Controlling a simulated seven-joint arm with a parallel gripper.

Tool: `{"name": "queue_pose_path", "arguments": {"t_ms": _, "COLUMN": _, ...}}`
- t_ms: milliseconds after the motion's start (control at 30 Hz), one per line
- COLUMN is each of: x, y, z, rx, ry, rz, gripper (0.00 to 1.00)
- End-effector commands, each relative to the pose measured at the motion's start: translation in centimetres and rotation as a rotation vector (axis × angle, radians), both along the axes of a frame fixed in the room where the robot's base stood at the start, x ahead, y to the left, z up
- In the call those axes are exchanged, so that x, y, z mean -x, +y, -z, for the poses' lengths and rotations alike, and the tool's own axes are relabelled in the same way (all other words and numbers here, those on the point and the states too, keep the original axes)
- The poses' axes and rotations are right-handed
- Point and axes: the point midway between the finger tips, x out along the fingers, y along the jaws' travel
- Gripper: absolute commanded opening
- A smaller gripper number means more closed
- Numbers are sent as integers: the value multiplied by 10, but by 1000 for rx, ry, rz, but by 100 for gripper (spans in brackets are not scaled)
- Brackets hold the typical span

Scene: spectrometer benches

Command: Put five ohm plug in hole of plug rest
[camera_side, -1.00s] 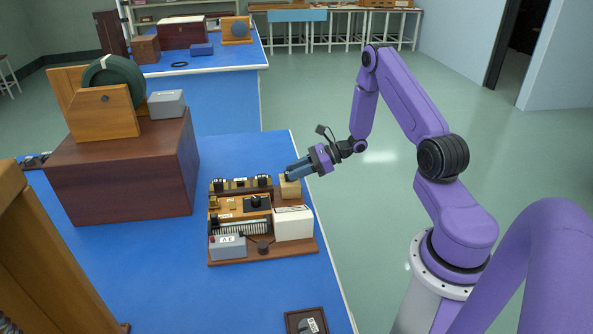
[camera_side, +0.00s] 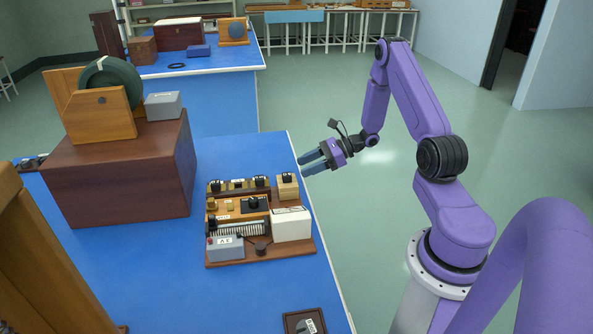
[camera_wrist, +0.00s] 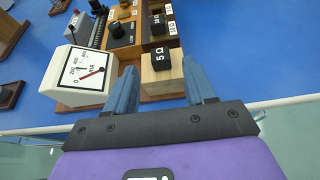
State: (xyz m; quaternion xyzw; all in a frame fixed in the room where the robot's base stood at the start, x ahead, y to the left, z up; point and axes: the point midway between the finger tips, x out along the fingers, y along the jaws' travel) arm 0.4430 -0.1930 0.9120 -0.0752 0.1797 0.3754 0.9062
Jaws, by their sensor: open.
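The five ohm plug (camera_wrist: 161,58), a black block marked "5 Ω", sits on top of the wooden plug rest (camera_wrist: 160,82). It looks upright and seated, but its stem and the hole are hidden. In the side view the plug (camera_side: 287,177) is dark on top of the light wooden rest (camera_side: 287,190), at the back right corner of the apparatus board. My gripper (camera_side: 303,166) is open and empty, to the right of the rest and apart from it, over the bench's right edge. In the wrist view its two blue fingers stand either side of the rest's near part.
A plug box (camera_side: 238,190) with several black plugs lies left of the rest. A white meter (camera_wrist: 81,72) stands close beside the rest. A grey box (camera_side: 226,248) sits at the board's front. A large brown box (camera_side: 125,180) stands left. Free space lies right of the bench.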

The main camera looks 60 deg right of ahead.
Motion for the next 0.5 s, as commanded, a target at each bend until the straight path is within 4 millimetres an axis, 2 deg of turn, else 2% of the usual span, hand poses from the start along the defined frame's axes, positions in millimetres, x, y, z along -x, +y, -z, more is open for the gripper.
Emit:
{"name": "queue_pose_path", "arguments": {"t_ms": 200, "x": 28, "y": -29, "z": -17, "rx": 0, "ry": 0, "rz": 4, "gripper": 54}}
{"name": "queue_pose_path", "arguments": {"t_ms": 500, "x": 46, "y": -45, "z": -28, "rx": 2, "ry": 0, "rz": -7, "gripper": 54}}
